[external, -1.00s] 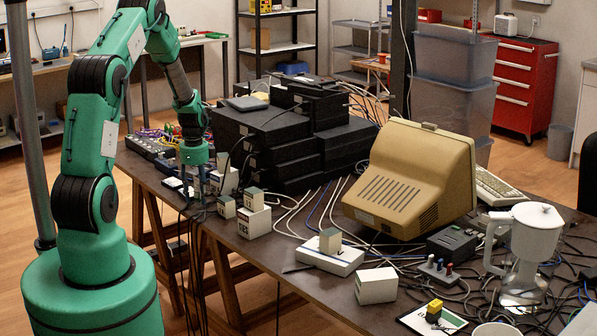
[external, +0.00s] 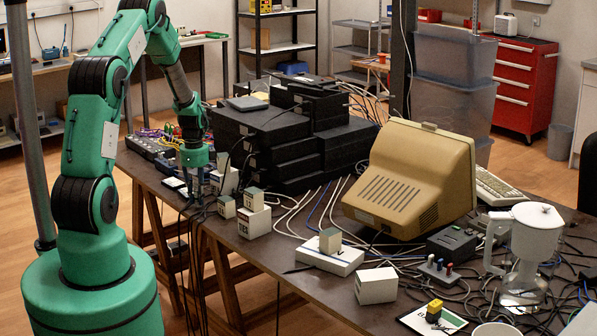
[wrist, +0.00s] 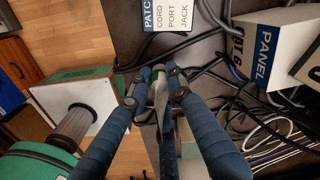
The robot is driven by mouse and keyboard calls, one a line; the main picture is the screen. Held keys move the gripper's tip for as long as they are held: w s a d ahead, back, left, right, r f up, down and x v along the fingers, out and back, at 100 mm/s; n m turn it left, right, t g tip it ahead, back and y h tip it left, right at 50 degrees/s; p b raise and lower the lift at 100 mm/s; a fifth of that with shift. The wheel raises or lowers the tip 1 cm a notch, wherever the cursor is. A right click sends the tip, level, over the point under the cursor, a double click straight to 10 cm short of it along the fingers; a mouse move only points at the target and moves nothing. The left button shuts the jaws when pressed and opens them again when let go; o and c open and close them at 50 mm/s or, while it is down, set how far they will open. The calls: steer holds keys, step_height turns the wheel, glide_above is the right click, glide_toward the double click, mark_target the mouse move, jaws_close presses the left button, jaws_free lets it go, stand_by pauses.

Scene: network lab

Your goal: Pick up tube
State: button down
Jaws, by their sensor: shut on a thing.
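My gripper (external: 196,191) is over the near left edge of the table (external: 290,268), beside a group of small white labelled boxes. In the wrist view, the fingertips of my gripper (wrist: 160,88) are closed around a slim pale thing with a green end, which looks like the tube (wrist: 161,71). The fingers hide much of it. In the external view the tube is too small to make out. I cannot tell whether its lower end touches anything.
Boxes marked PATCH CORD PORT JACK (wrist: 168,15) and PANEL (wrist: 262,52) are close by. Dark cables (wrist: 215,90) run around the fingers. Black stacked equipment (external: 265,130) stands behind my gripper, a beige monitor (external: 410,180) farther right. Open floor lies left of the table.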

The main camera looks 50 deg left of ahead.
steer(key=shift+r, duration=0.45)
step_height(320, 180, up, 3)
steer(key=shift+r+p, duration=0.1)
steer(key=shift+p, duration=0.65)
steer(key=s+d+p, duration=0.2)
steer(key=s+d, duration=0.7)
steer(key=s, duration=0.3)
steer(key=shift+s+d+r, duration=0.35)
steer(key=shift+s+r, duration=0.05)
steer(key=shift+r, duration=0.05)
